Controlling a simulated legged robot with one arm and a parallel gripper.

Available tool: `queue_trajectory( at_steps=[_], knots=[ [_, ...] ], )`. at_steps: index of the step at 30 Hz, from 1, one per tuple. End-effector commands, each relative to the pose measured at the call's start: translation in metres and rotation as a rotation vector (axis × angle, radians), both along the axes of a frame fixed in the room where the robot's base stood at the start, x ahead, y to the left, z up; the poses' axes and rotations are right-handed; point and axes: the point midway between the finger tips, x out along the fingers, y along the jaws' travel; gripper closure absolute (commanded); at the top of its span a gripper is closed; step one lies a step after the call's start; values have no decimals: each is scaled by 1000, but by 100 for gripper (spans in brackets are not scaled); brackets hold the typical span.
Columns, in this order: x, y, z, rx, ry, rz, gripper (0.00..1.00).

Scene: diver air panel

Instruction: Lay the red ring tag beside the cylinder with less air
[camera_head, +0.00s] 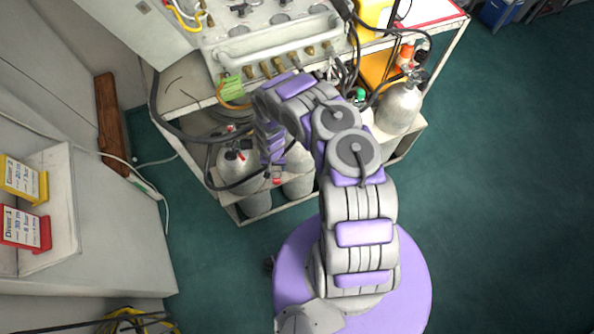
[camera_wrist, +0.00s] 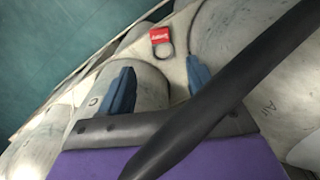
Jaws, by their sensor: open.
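The red ring tag (camera_wrist: 160,36), with a dark ring at its lower end, lies on a pale surface among the grey cylinders. In the head view a small red patch (camera_head: 277,181) below my gripper is probably this tag. My gripper (camera_wrist: 161,78) is open, its two blue fingers apart, and the tag shows beyond the fingertips, apart from them. In the head view my gripper (camera_head: 273,157) points down over the lower shelf. A cylinder (camera_head: 240,160) stands to its left and another (camera_head: 398,108) at the right. The gauge readings are too small to tell.
A black hose (camera_wrist: 225,100) crosses close in front of the wrist camera. The gauge panel (camera_head: 275,47) with brass fittings stands above the shelf. A green tag (camera_head: 232,88) hangs there. Red (camera_head: 22,228) and yellow (camera_head: 20,178) diver cards stand at left.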

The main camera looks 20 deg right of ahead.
Motion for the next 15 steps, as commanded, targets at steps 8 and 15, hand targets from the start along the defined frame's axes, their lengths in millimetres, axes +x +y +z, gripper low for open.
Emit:
queue_trajectory(
  at_steps=[8,15],
  knots=[
    [17,-35,50,-74,2,18,37],
    [26,-77,133,-169,26,36,37]
  ],
)
